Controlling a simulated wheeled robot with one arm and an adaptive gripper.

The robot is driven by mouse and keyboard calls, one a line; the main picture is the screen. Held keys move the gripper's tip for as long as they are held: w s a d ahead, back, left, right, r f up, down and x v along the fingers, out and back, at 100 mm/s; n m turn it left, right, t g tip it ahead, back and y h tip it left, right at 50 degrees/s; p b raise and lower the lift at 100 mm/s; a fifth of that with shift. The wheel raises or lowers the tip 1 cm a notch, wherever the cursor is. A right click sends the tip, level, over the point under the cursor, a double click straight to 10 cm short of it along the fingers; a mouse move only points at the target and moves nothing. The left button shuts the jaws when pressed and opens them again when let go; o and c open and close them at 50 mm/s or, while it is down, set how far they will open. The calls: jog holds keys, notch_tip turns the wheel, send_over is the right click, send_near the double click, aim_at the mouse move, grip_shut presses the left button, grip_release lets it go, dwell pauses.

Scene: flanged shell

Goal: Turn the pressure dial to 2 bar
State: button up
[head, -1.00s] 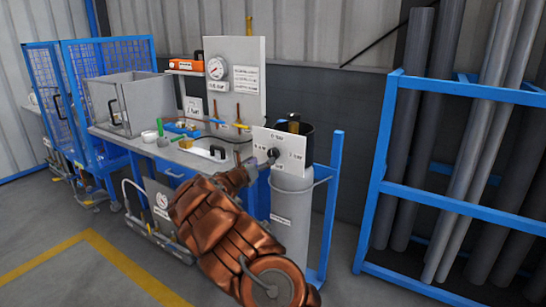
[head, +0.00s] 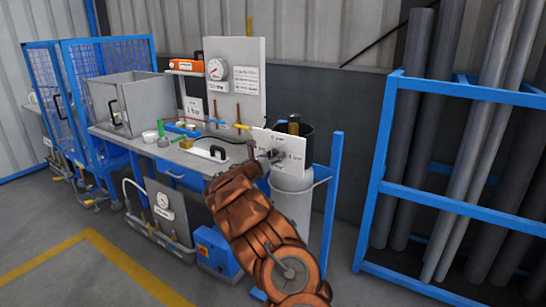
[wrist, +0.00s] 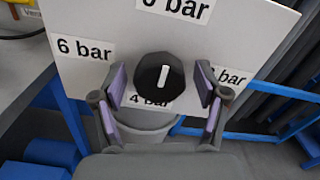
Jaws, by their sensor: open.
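The pressure dial is a black faceted knob (wrist: 152,82) with a white line on a pale panel (wrist: 95,20). The line stands nearly upright with a slight lean. In the wrist view, a partly cut-off bar label is above, "6 bar" (wrist: 85,48) left, "4 bar" (wrist: 150,101) below, partly hidden by the knob, and another bar label (wrist: 229,75) right, its number hidden by a finger. My gripper (wrist: 160,76) is open, with a finger on each side of the knob and visible gaps. In the head view my gripper (head: 264,160) is at the panel (head: 292,150).
A grey bin (head: 291,205) stands below the panel. A workbench (head: 165,150) with small items and a gauge board (head: 248,75) is to the left. A blue pipe rack (head: 450,203) stands at right. A blue box (head: 217,250) is on the floor. The floor in front is open.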

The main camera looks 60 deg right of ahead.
jog(key=shift+c, duration=0.3)
jog(key=c, duration=1.1)
